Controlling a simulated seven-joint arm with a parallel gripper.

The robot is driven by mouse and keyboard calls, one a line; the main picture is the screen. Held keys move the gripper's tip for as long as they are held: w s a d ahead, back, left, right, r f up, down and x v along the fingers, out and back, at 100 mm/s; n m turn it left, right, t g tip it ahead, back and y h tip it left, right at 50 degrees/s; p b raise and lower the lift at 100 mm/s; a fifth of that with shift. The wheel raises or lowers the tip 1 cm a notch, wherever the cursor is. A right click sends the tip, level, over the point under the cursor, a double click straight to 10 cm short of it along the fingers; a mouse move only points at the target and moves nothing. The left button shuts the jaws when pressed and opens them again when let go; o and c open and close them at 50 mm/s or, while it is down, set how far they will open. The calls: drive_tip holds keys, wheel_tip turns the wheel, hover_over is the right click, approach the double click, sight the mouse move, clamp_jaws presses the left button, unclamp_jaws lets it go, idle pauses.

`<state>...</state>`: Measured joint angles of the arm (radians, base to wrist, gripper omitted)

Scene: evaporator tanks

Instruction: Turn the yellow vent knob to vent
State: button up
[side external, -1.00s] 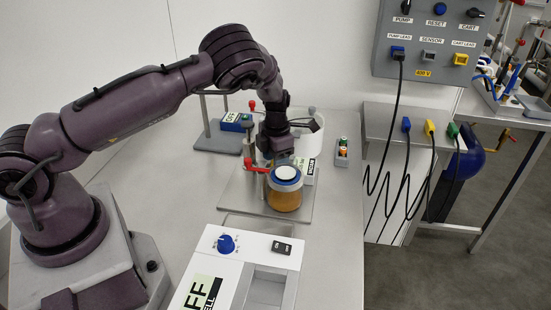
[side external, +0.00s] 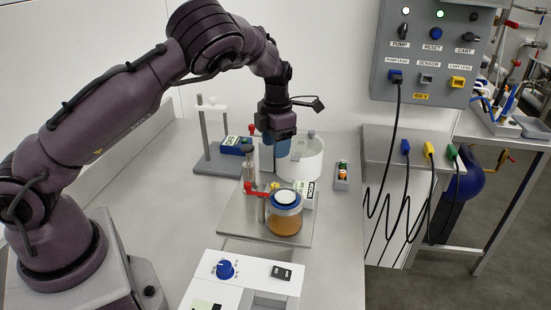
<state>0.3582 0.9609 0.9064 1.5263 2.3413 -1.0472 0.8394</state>
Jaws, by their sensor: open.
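I cannot make out a yellow vent knob in the side external view. My gripper (side external: 277,160), with blue fingers, points down above the metal plate (side external: 237,222), behind the jar and in front of the white round tub. It is open, with nothing visible held in it. The glass jar (side external: 284,219) of amber liquid with a blue-and-white lid stands on the plate. A red lever or tap (side external: 262,188) is beside it at the left, by a grey post (side external: 248,165).
The white round tub (side external: 309,160) stands close to the right of my gripper. A blue box (side external: 233,146) on a stand is at the left. A white unit with a blue dial (side external: 225,269) is in front. The grey panel (side external: 384,52) and hanging cables are at the right.

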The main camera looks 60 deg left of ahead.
drive_tip(key=shift+r, duration=0.4)
drive_tip(key=f+m, duration=0.2)
drive_tip(key=f, duration=0.2)
drive_tip(key=f+m, duration=0.2)
drive_tip(key=f, duration=0.2)
drive_tip(key=f+m, duration=0.3)
drive_tip(key=f, duration=0.2)
drive_tip(key=shift+a+h, duration=0.25)
drive_tip(key=shift+h, duration=0.15)
drive_tip(key=c, duration=0.9)
